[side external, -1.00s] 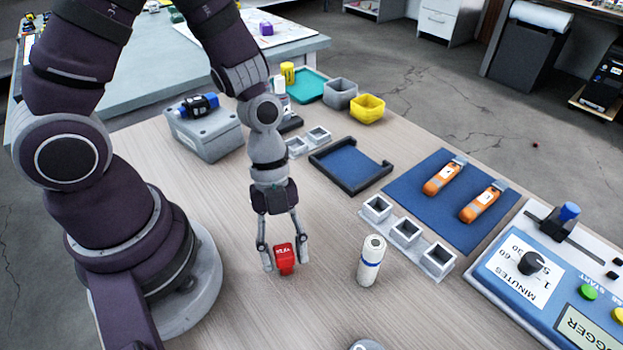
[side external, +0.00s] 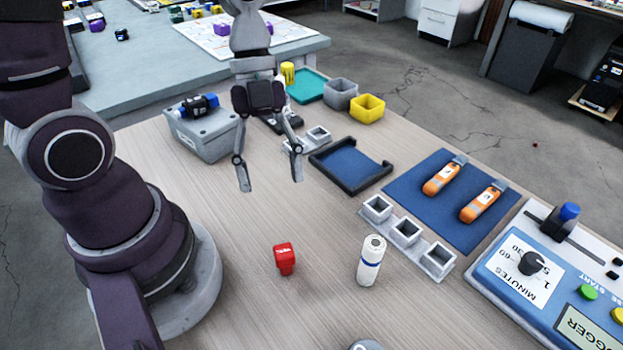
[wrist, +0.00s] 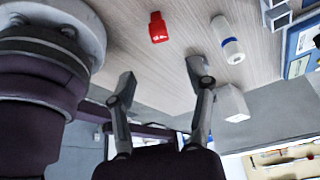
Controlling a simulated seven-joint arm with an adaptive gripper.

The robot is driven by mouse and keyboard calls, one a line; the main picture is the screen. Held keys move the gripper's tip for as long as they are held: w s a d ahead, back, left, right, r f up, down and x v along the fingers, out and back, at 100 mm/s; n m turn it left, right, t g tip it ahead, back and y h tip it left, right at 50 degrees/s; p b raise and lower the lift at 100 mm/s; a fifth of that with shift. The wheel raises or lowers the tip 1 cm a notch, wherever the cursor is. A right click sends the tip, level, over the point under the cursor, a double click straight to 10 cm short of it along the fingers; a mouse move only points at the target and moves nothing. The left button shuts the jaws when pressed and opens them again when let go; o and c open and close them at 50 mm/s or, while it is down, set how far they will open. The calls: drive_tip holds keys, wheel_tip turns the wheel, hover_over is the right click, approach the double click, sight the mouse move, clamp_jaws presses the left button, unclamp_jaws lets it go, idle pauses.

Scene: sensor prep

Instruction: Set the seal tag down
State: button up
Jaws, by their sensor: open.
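The red seal tag (side external: 285,259) stands on the bare wooden table, left of a white cylinder with a blue band (side external: 371,261). It also shows in the wrist view (wrist: 158,27), apart from the fingers. My gripper (side external: 270,188) is open and empty, raised well above the table and behind the tag in the side view. In the wrist view, my gripper's two fingers (wrist: 160,82) are spread with nothing between them.
A row of grey square sockets (side external: 405,231) lies right of the cylinder. Beyond are a blue mat (side external: 455,215) with two orange devices, a dark-rimmed blue tray (side external: 382,174), a grey box (side external: 205,139) and a logger panel (side external: 503,268). The table around the tag is clear.

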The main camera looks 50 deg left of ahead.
drive_tip(key=a+r+n+t+y, duration=0.2)
drive_tip(key=r+n+t, duration=0.1)
drive_tip(key=n, duration=0.8)
drive_tip(key=a+r+n+t+y, duration=0.2)
drive_tip(key=a+r+n+t, duration=0.1)
drive_tip(key=n, duration=0.8)
drive_tip(key=shift+r+t, duration=0.7)
drive_tip(key=shift+r, duration=0.1)
